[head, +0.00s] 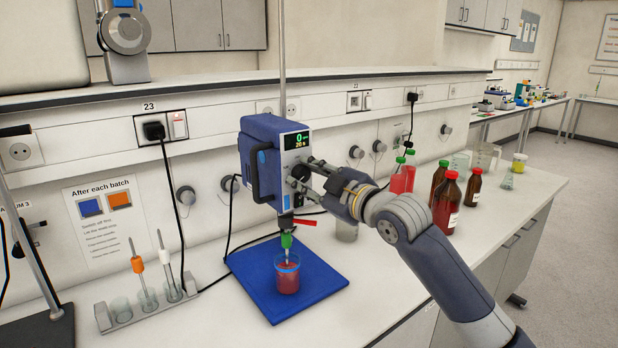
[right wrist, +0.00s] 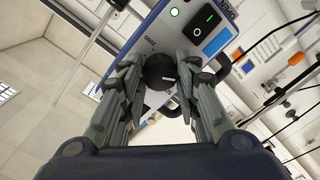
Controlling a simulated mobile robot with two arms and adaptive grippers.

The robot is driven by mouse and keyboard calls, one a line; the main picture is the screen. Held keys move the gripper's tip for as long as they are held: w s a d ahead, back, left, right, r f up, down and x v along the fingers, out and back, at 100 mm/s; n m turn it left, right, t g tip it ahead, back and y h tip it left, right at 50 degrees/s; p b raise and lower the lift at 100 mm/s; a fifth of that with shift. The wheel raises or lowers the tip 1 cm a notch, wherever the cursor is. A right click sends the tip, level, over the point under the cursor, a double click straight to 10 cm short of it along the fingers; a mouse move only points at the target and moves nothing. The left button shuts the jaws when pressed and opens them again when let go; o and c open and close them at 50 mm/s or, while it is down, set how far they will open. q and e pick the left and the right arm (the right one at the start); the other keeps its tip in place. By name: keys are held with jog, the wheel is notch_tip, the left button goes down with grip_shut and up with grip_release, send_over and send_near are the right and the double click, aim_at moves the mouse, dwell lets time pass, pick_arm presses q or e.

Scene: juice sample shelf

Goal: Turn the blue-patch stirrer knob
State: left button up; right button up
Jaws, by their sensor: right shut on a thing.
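The blue overhead stirrer (head: 258,138) hangs on a vertical rod, its display lit with a green 0. In the right wrist view its panel carries a blue patch (right wrist: 217,42), a black switch (right wrist: 207,22) and a green light (right wrist: 174,12). The round black knob (right wrist: 160,70) has a pale mark on its face. My right gripper (head: 301,174) is shut on the knob, one finger on each side, as the right wrist view (right wrist: 161,78) also shows. The fingers partly hide the knob in the head view. My left gripper is not in view.
Below the stirrer, a beaker of red liquid (head: 288,279) stands on a blue mat (head: 328,283). Several bottles (head: 447,200) stand to the right of my right arm. A rack (head: 104,318) with stirring rods is at front left. A sign (head: 100,215) hangs on the wall.

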jog(key=o, duration=1.1)
jog(key=v, duration=1.2)
